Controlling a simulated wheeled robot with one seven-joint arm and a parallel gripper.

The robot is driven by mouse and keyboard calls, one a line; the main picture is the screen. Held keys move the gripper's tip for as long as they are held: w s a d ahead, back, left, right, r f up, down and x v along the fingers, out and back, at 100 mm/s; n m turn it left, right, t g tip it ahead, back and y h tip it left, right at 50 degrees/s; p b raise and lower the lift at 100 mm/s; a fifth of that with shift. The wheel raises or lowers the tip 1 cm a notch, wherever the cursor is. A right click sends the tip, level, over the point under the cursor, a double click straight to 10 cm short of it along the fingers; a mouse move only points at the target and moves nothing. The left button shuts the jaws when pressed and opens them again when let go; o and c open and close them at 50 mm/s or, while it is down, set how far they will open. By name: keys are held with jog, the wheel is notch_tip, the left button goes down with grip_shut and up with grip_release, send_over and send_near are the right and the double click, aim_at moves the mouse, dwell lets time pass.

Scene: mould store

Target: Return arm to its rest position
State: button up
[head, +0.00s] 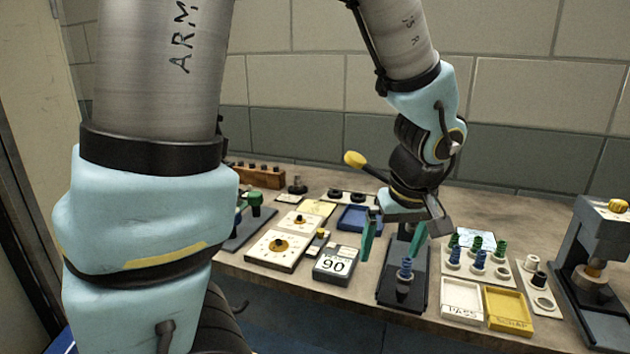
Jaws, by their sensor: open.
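My gripper (393,241) hangs from my arm above the bench, pointing down. Its two green fingers are apart, and nothing shows held between them. I cannot tell whether the right finger touches this piece. My arm spans the view, with its large near links covering the left side of the scene.
The bench (500,206) holds a "90" display box (336,266), a dial panel (276,252), a white tray (462,301), a yellow tray (508,311) and a rack of green and blue pieces (468,270). A press-like device (600,262) stands right. A block wall (540,110) is behind.

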jog(key=w+a+f+m, duration=0.1)
jog(key=w+a, duration=0.1)
jog(key=a, duration=0.9)
jog(key=w+a+f+m+g, duration=0.1)
jog(key=w+a, duration=0.1)
jog(key=a, duration=1)
jog(key=shift+w+f+h, duration=0.2)
jog(key=shift+w+h, duration=0.05)
jog(key=shift+h, duration=0.05)
